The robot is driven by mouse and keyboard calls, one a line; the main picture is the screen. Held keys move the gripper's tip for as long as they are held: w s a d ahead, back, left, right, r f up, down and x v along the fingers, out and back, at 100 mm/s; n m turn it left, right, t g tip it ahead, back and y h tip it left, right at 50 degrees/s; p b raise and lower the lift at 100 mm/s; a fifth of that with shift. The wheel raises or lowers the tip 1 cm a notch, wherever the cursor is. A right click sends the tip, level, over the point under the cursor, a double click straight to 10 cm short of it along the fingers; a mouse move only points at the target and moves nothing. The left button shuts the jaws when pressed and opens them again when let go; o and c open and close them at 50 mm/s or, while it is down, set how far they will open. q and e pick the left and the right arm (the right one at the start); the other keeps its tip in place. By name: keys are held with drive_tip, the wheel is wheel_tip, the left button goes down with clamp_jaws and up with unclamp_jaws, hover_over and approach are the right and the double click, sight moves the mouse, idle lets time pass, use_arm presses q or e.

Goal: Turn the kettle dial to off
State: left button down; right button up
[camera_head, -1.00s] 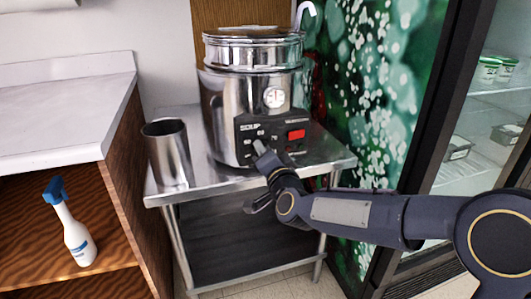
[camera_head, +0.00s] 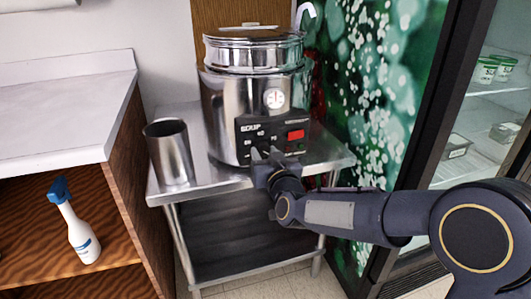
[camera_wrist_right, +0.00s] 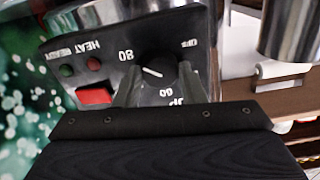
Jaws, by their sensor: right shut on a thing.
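The kettle (camera_head: 225,105) is a shiny steel soup kettle with a black control panel, standing on a steel side table. Its black round dial (camera_wrist_right: 158,72) shows in the right wrist view, with a white pointer line and numbers around it. My right gripper (camera_head: 263,153) reaches the front of the panel from the right. In the right wrist view its two fingers (camera_wrist_right: 158,84) stand on either side of the dial, shut on it. In the head view the gripper hides most of the dial. My left gripper is not in view.
A steel cup (camera_head: 170,155) stands on the steel table (camera_head: 195,192) left of the kettle. The panel has a red switch (camera_wrist_right: 95,95). A spray bottle (camera_head: 80,235) stands on a wooden shelf at left. A glass-door fridge (camera_head: 480,120) is at right.

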drive_tip(key=shift+f+n, duration=0.1)
drive_tip(key=shift+n, duration=0.4)
drive_tip(key=o, duration=1)
drive_tip(key=p+v, duration=0.1)
drive_tip(key=v, duration=0.6)
drive_tip(key=shift+s+d, duration=0.1)
drive_tip(key=shift+s, duration=0.25)
